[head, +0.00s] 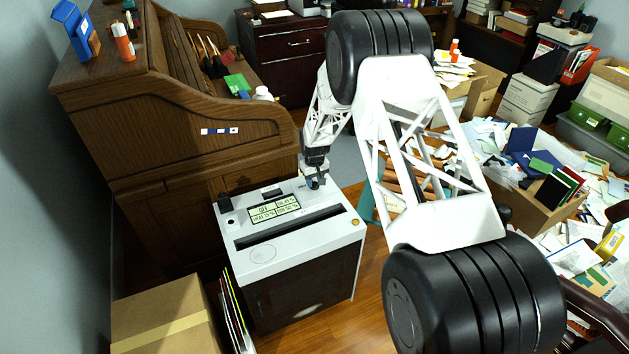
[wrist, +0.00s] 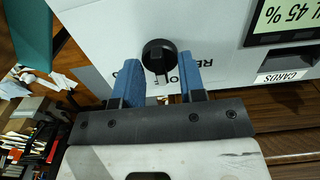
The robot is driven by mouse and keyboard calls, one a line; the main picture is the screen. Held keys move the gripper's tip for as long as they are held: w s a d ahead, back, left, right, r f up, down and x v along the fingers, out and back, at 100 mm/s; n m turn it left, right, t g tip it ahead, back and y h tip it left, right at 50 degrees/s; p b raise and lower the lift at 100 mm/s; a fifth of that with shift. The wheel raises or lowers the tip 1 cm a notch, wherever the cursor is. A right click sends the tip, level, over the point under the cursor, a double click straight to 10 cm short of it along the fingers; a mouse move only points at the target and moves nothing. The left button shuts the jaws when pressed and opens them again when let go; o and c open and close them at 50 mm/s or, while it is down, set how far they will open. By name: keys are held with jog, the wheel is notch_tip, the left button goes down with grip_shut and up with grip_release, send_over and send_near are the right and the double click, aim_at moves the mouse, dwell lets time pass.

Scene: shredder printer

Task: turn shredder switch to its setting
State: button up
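The shredder (head: 290,262) is a white-topped cabinet with a dark front, at lower centre in the head view. Its switch is a round black knob (wrist: 159,52) with a short bar, on the white top in the wrist view. Printed letters beside the knob are partly covered. My gripper (head: 315,181) is low over the shredder's back right corner and hides the knob in the head view. In the wrist view my gripper's two blue fingers (wrist: 159,66) are apart, one on each side of the knob, with visible gaps. I cannot tell their exact height over the top.
A wooden desk (head: 170,130) stands behind on the left. A cardboard box (head: 165,315) is at front left. Papers and boxes crowd the right.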

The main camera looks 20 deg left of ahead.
jog(key=shift+r, duration=0.1)
jog(key=shift+r, duration=3.8)
jog(key=shift+r, duration=0.1)
